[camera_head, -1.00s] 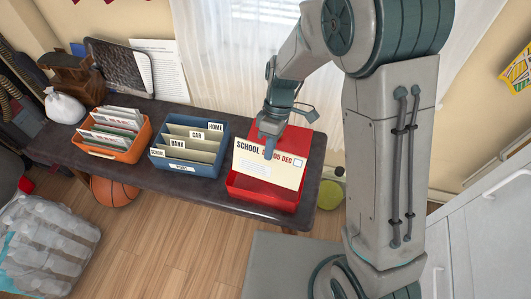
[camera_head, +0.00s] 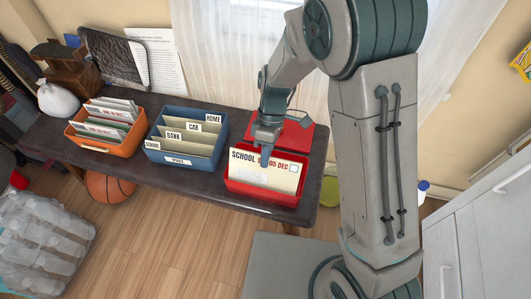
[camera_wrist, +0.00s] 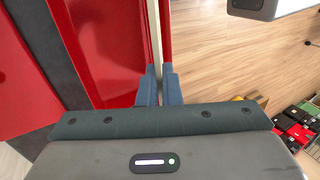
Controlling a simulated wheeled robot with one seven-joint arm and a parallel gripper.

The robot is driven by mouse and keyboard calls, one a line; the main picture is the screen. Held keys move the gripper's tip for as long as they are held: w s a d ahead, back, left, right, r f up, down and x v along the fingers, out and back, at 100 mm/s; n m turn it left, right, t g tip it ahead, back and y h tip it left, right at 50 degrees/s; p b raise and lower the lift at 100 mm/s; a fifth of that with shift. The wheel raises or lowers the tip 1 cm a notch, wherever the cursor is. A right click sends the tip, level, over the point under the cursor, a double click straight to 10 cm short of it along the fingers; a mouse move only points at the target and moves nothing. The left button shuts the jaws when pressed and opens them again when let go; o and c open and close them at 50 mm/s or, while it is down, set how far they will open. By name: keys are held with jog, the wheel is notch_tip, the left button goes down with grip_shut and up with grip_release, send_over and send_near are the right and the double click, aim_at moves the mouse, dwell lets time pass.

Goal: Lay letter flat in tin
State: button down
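The letter (camera_head: 262,176) is a cream envelope marked "SCHOOL" and "DEC" in the head view. It stands on edge, leaning slightly, with its lower part inside the red tin (camera_head: 262,192). My gripper (camera_head: 265,156) is shut on the letter's top edge from above. In the wrist view, the fingers (camera_wrist: 158,86) are close together with the letter (camera_wrist: 154,28) edge-on between them as a thin pale strip. The tin's red lid (camera_head: 298,134) is open behind it. The letter hides most of the tin's inside, so I cannot tell whether it touches the floor.
The tin stands near the right end of the dark table (camera_head: 210,188). To its left are a blue box (camera_head: 180,160) with labelled dividers and an orange box (camera_head: 95,147) full of letters. A white bag (camera_head: 56,100) stands at the far left.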

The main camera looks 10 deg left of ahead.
notch_tip(320, 180, down, 6)
jog(key=b, duration=0.3)
jog(key=shift+b, duration=0.35)
jog(key=c, duration=1.5)
grip_release()
jog(key=shift+c, duration=0.2)
jog(key=shift+r, duration=0.1)
jog(key=p+v, duration=0.3)
jog(key=v, duration=1)
jog(key=shift+w+r+p, duration=0.15)
jog(key=shift+r+p, duration=0.15)
jog(key=shift+p, duration=0.1)
